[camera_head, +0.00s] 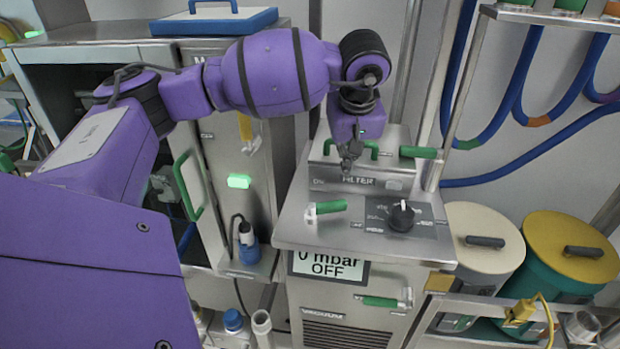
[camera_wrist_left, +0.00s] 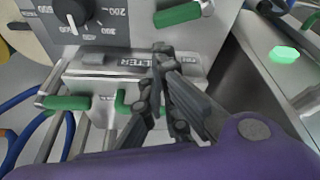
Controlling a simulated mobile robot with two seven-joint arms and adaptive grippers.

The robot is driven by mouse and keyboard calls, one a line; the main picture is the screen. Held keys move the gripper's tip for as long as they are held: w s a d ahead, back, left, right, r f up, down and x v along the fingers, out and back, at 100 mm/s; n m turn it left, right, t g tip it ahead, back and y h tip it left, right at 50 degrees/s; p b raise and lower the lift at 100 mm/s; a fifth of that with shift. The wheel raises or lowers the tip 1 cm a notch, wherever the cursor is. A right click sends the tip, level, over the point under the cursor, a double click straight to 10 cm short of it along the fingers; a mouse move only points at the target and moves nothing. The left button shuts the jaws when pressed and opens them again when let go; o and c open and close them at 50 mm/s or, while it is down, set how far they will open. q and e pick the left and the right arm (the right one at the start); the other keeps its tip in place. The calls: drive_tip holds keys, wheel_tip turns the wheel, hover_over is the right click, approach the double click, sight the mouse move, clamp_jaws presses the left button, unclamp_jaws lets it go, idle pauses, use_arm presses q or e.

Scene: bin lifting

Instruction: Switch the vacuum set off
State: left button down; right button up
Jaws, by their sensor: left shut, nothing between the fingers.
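The vacuum set (camera_head: 330,235) is a steel cabinet with a sloping top. Its front display (camera_head: 328,266) reads "0 mbar OFF". A black dial knob (camera_head: 401,216) sits on a grey scale plate at the right of the top; it also shows in the left wrist view (camera_wrist_left: 72,12) at upper left, with a white pointer mark. A green-handled lever (camera_head: 326,207) lies left of the knob and also shows in the left wrist view (camera_wrist_left: 178,14). My left gripper (camera_head: 349,166) is shut and empty, above the filter box, behind and left of the knob. My right gripper is out of view.
The filter box (camera_head: 365,183) with green handles stands at the back of the top. A steel cabinet with a lit green lamp (camera_head: 239,181) is at left. Lidded drums (camera_head: 570,248) and blue hoses (camera_head: 540,150) are at right. The space above the knob is clear.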

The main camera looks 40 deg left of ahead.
sight(327, 210)
use_arm(q)
drive_tip(key=shift+n+g+y, duration=0.3)
drive_tip(key=shift+n+g, duration=0.1)
drive_tip(key=x, duration=0.3)
drive_tip(key=a+x, duration=0.1)
drive_tip(key=x, duration=0.3)
drive_tip(key=s+x, duration=0.1)
drive_tip(key=x, duration=0.2)
drive_tip(key=shift+a, duration=0.25)
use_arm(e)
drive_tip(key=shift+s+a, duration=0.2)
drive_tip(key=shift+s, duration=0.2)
